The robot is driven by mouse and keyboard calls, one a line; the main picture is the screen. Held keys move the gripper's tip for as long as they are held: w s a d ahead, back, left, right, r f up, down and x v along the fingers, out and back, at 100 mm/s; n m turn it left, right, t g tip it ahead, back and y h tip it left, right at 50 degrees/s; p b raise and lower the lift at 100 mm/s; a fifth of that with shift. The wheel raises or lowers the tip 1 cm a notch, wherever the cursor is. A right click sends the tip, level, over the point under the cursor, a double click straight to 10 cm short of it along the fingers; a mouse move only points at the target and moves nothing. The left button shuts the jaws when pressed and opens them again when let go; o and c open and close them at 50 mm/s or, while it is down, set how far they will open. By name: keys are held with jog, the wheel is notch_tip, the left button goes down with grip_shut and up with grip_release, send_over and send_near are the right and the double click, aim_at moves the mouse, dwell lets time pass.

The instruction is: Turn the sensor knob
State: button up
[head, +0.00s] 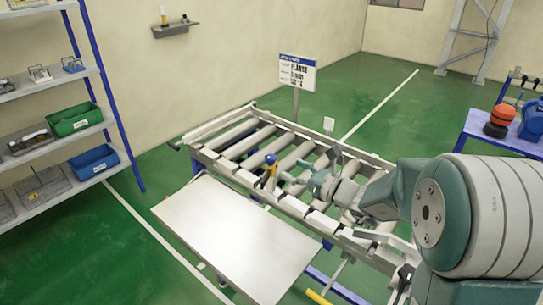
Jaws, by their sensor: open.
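My arm reaches in from the right over a roller conveyor (228,165). My gripper (287,177) is at its far end, small in the picture, above the rollers. It points left and looks open, with nothing seen between its fingers. Just left of it, at the conveyor's near rail, stands a small part with a blue top (270,159) and a yellow body. The gripper tips appear close to this part; I cannot tell whether they touch. I cannot tell for sure which part is the sensor knob. A small white plate (328,124) stands at the conveyor's far side.
A flat pale metal table (235,240) lies in front of the conveyor. A sign (297,72) stands behind it. A shelf with a green bin (74,119) and a blue bin (95,162) is at left. A blue bench (500,135) is at right. Green floor is open behind.

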aim_at(275, 160)
jog(key=x, duration=0.7)
jog(key=shift+w+a, duration=0.3)
grip_shut()
